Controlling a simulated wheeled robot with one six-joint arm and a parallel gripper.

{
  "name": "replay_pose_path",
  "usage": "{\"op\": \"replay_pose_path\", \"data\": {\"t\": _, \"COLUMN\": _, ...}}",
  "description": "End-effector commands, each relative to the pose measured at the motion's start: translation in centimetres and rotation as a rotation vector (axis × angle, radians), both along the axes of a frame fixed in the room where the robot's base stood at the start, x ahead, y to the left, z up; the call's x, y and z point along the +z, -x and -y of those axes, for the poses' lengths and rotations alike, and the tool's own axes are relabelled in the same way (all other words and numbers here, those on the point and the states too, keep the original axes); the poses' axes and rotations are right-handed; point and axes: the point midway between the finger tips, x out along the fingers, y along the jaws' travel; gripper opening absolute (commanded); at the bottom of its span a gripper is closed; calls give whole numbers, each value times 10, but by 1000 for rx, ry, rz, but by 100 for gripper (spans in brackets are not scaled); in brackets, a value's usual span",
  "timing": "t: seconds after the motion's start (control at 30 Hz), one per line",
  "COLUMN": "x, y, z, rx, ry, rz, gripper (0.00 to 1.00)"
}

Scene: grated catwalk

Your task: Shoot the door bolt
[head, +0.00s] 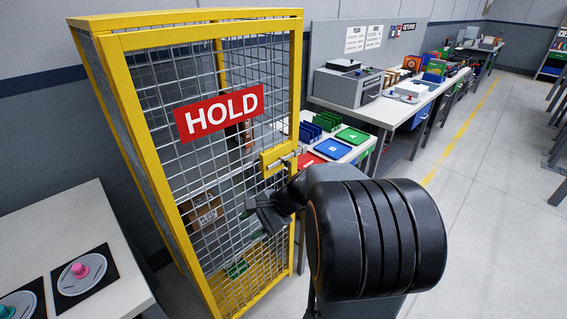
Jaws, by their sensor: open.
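The door bolt (287,159) is a small metallic rod on a yellow plate (269,164) at the right edge of the yellow-framed mesh door. Whether it is drawn or shot is too small to tell. The cage door (215,170) stands in its frame and carries a red HOLD sign (219,113). My gripper (252,209) is dark grey and open, in front of the mesh, below and a little left of the bolt in the picture. It appears apart from the bolt and empty. My thick black arm link hides the area to the lower right.
Inside the cage are a cardboard box (203,211) and a green item (237,268). A white table (75,250) with round knobbed plates stands at left. Benches with trays (333,148) and a grey machine (348,86) stand behind at right.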

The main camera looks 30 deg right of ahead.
Motion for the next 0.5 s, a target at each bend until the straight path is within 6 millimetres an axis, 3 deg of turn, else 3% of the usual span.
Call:
{"op": "replay_pose_path", "data": {"t": 0.1, "x": 2, "y": -33, "z": 60, "rx": -367, "ry": -334, "rz": -25, "gripper": 50}}
{"op": "replay_pose_path", "data": {"t": 0.2, "x": 3, "y": -49, "z": 116, "rx": -618, "ry": -570, "rz": 3, "gripper": 50}}
{"op": "replay_pose_path", "data": {"t": 0.4, "x": -2, "y": -48, "z": 210, "rx": -949, "ry": -886, "rz": 98, "gripper": 50}}
{"op": "replay_pose_path", "data": {"t": 0.5, "x": -4, "y": -44, "z": 237, "rx": -1033, "ry": -965, "rz": 138, "gripper": 50}}
